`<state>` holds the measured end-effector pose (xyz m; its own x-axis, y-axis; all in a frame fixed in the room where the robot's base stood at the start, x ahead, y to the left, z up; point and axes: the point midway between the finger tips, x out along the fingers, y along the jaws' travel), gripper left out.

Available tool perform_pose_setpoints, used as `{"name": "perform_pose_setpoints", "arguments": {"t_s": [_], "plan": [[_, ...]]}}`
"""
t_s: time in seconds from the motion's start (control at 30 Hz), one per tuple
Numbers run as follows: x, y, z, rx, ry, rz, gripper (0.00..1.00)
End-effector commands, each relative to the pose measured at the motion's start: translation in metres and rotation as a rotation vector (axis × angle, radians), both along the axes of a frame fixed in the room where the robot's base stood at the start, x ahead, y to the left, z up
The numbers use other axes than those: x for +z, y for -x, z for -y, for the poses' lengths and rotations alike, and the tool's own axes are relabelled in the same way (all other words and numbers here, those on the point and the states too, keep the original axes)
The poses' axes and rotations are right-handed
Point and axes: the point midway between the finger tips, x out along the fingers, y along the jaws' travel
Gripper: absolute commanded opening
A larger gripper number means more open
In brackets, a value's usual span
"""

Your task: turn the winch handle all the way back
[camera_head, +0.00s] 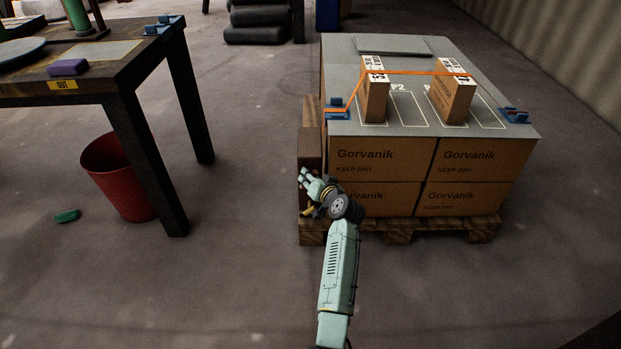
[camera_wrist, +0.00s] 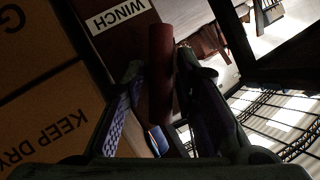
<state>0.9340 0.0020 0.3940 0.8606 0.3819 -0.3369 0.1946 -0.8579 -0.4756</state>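The winch shows in the wrist view as a dark brown housing with a white WINCH label (camera_wrist: 117,14). Its dark red bar-like handle (camera_wrist: 161,75) stands between the two fingers of my gripper (camera_wrist: 160,80). A narrow gap seems to show on either side of the handle, so the fingers look open around it. In the head view my gripper (camera_head: 308,190) is at the left side of the carton stack, in front of the brown winch housing (camera_head: 311,147). My gripper hides the handle there.
Gorvanik cartons (camera_head: 375,156) stand on a wooden pallet (camera_head: 455,229), under a grey top sheet (camera_head: 400,129). An orange strap (camera_head: 410,73) crosses two small upright boxes. A dark table (camera_head: 130,72) and a red bin (camera_head: 112,180) stand left, with clear floor between.

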Motion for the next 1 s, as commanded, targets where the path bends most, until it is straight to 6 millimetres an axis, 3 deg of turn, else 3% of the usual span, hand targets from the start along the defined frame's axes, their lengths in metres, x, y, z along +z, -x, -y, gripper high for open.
{"name": "perform_pose_setpoints", "arguments": {"t_s": [0.37,0.73,1.0], "plan": [[0.0004,0.0000,-0.0008,0.001,0.000,0.001,0.00],[0.0022,-0.0001,-0.0021,0.003,0.021,0.002,0.00],[0.0053,-0.0003,-0.0046,0.006,0.155,0.003,0.00]]}}
